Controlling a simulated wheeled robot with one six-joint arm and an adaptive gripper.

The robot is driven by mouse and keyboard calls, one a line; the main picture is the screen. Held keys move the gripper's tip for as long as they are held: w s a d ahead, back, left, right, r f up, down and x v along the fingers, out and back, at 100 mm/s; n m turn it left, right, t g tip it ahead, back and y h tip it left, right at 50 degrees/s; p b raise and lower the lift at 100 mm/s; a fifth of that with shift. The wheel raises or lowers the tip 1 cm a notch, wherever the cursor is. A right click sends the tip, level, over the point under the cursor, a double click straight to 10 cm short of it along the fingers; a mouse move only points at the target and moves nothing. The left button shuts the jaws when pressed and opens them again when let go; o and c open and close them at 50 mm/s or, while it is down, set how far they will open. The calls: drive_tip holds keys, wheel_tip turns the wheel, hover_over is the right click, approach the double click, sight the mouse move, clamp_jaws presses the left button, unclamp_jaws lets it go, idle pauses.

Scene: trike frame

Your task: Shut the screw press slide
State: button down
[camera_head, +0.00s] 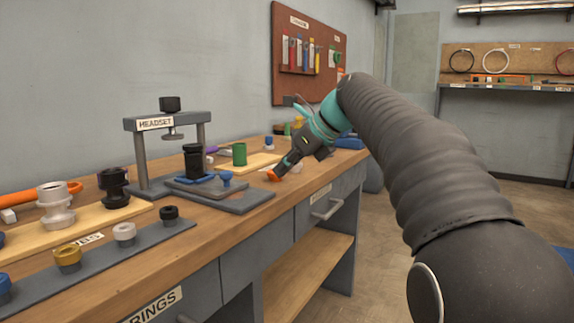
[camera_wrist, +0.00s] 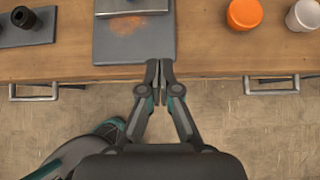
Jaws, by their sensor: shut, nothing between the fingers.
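The screw press (camera_head: 140,160), a grey frame marked HEADSET with a black knob on top, stands on the bench. Its slide (camera_head: 205,190) is a flat grey plate with a blue knob (camera_head: 226,178) at its front, sticking out toward the bench's front edge. A black cup (camera_head: 193,160) stands on it. In the wrist view the slide's near edge (camera_wrist: 133,12) shows at the top, above the grey base plate (camera_wrist: 135,50) with an orange patch. My gripper (camera_wrist: 160,68) is shut and empty, over the base plate's near right corner. It also shows in the head view (camera_head: 277,172).
An orange cup (camera_wrist: 244,14) and a white cup (camera_wrist: 304,15) stand right of the base plate. A dark strip (camera_wrist: 35,26) with a black ring (camera_wrist: 24,18) lies to its left. A green cup (camera_head: 239,154) is farther back. Drawer handles (camera_head: 327,210) project from the bench front.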

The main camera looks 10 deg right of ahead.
sight(246, 187)
drive_tip(key=b+x, duration=0.1)
drive_tip(key=x, duration=0.4)
drive_tip(key=shift+a+f, duration=0.1)
drive_tip(key=shift+f, duration=0.1)
drive_tip(key=w+a, duration=0.2)
drive_tip(key=shift+a+f, duration=0.2)
drive_tip(key=shift+a, duration=0.05)
drive_tip(key=shift+w+a, duration=0.4)
drive_tip(key=shift+a, duration=0.1)
drive_tip(key=shift+r, duration=0.1)
